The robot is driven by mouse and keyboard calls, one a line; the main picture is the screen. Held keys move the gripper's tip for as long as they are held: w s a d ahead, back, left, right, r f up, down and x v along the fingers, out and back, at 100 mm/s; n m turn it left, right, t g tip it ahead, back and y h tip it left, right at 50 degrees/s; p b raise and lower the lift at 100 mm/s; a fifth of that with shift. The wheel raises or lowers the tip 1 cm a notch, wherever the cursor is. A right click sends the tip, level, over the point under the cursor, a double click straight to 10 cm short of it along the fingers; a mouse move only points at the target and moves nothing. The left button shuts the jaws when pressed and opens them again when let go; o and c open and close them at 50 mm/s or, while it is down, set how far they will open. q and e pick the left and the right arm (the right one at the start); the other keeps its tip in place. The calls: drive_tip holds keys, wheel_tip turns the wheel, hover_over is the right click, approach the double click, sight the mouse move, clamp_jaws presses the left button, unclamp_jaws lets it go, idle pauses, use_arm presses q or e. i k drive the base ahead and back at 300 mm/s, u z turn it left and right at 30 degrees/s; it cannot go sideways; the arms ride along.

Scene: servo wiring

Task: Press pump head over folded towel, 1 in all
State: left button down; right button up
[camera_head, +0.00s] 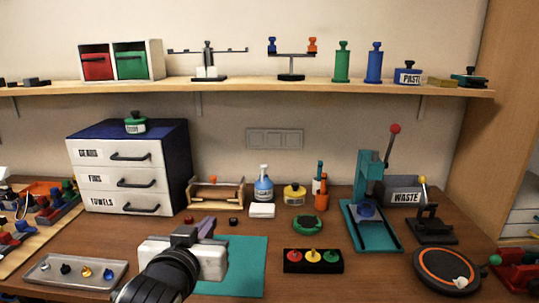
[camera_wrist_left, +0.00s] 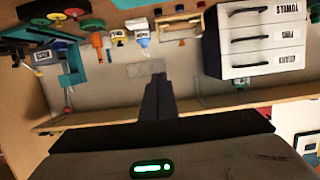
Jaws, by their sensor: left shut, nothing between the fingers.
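A clear bottle with blue contents and a white pump head (camera_head: 264,168) stands upright at the back middle of the table. A folded white towel (camera_head: 262,210) lies flat just in front of it, apart from the pump head. My left gripper (camera_head: 207,226) is shut and empty, above the table to the left and in front of the towel. Its closed fingers (camera_wrist_left: 158,80) show in the wrist view. My right gripper is not in view.
A teal mat (camera_head: 245,270) lies beneath and right of my left gripper. A wooden holder (camera_head: 216,193) stands left of the bottle, a yellow jar (camera_head: 294,194) right of it. A teal press (camera_head: 370,190) stands farther right. A shelf (camera_head: 280,88) runs above.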

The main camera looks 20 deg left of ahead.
sight(264, 167)
drive_tip(key=i, duration=1.15)
